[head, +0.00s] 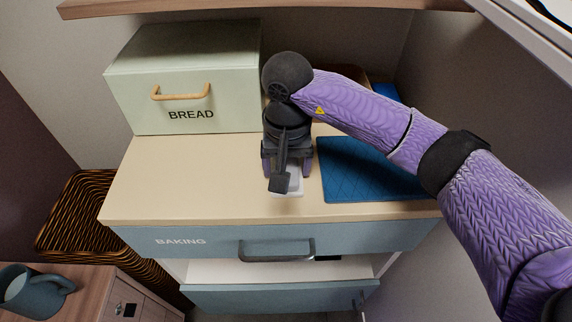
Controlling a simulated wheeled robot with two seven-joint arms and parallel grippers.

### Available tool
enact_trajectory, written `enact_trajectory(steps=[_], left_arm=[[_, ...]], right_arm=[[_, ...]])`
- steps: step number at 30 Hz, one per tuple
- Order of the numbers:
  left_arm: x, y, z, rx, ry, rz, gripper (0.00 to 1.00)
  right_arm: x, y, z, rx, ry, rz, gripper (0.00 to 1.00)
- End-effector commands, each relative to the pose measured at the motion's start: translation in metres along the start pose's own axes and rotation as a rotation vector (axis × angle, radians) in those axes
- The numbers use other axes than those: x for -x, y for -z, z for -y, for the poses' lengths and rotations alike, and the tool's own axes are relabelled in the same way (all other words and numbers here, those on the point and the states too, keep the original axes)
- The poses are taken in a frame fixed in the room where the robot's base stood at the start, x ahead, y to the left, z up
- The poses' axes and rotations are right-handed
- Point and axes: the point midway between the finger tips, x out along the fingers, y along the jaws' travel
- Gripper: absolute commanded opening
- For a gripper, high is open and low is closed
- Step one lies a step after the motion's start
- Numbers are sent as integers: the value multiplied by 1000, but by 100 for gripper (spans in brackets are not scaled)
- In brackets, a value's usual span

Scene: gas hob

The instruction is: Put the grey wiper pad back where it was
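The pale grey pad (294,189) lies at or just above the wooden counter top, left of the blue mat. It is mostly hidden under my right gripper. My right gripper (287,170) points down over the pad, with its purple fingers apart on either side of it. I cannot tell whether the fingers press on the pad or only stand beside it. A dark part of the gripper covers the pad's left portion. My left gripper is not in view.
A blue quilted mat (365,172) lies right of the gripper. A green BREAD box (185,85) stands at the back left. The counter top (190,185) is clear at front left. Below are the BAKING drawer (205,242), a wicker basket (75,215) and a mug (32,290).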

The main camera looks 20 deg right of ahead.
Motion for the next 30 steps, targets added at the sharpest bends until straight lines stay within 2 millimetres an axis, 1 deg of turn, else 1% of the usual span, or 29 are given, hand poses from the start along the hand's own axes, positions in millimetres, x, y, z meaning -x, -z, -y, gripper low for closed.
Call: enact_trajectory(steps=[5, 6, 8, 9, 14, 16, 17, 21, 24, 27, 30], left_arm=[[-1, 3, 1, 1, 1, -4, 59], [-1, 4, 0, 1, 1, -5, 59], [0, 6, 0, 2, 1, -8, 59], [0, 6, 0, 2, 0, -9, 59], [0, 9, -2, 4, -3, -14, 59], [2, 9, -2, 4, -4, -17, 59], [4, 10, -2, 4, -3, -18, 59], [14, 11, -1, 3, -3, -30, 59], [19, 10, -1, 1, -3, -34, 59], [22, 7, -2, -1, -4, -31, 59], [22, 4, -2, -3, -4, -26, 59]], right_arm=[[0, 0, 0, 0, -1, 1, 5], [-1, 0, 0, 0, -1, 1, 84], [0, 0, 0, 0, 0, 1, 96], [0, 0, 0, 0, 0, 1, 100], [0, 0, 0, 0, 0, 1, 100], [5, 0, 0, 0, 0, -1, 100], [9, 0, 0, 0, 1, -2, 100], [42, 1, 0, 0, 2, -5, 100], [63, 0, 0, 0, 1, -4, 100], [74, 0, 0, 0, 1, -3, 100], [77, 0, 0, 0, 0, 1, 100]])
